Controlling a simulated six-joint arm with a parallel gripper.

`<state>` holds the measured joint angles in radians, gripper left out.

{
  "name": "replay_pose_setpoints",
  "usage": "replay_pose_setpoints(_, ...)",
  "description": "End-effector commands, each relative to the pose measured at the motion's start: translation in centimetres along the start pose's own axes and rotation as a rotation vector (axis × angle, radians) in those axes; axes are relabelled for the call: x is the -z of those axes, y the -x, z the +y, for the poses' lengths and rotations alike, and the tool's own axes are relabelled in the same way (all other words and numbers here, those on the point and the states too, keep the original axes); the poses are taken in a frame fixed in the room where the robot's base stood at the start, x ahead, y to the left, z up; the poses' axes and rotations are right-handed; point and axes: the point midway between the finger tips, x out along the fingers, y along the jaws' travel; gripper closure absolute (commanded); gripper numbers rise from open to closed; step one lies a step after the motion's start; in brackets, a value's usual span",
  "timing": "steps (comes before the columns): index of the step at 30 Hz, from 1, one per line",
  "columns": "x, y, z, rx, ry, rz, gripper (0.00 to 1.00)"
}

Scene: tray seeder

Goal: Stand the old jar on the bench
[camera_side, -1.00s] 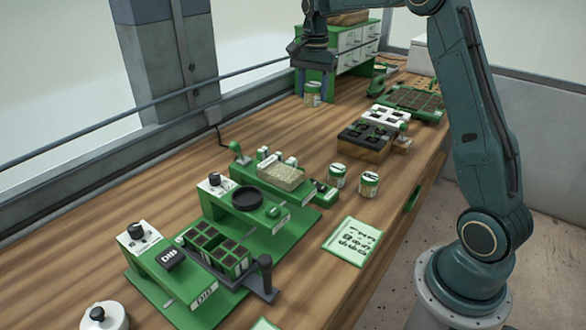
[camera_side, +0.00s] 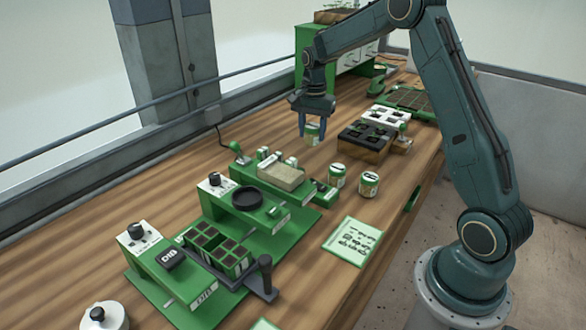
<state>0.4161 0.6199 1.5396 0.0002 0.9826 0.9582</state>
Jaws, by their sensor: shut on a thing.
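My gripper (camera_side: 312,122) points down over the far middle of the bench (camera_side: 275,133). It is shut on a small jar (camera_side: 313,135) with a pale and green label, which hangs upright between the fingers. The fingers cover part of the jar. I cannot tell whether its base touches the wood or is just above it. Two similar jars stand nearer, side by side: one jar (camera_side: 337,180) on the left and another jar (camera_side: 369,185) on the right.
A dark seed tray (camera_side: 364,139) lies right of the held jar, with a green drawer cabinet (camera_side: 310,60) behind. The green seeder machine (camera_side: 287,212) fills the near left. A printed card (camera_side: 352,241) lies near the front edge. Bare wood lies left of the held jar.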

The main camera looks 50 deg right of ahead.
Motion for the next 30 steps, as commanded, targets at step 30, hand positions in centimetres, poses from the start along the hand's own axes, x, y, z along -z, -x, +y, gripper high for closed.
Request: replay_pose_setpoints(30, 0.0, -8.1, 0.0, 0.0, 0.0, 0.0, 0.8)
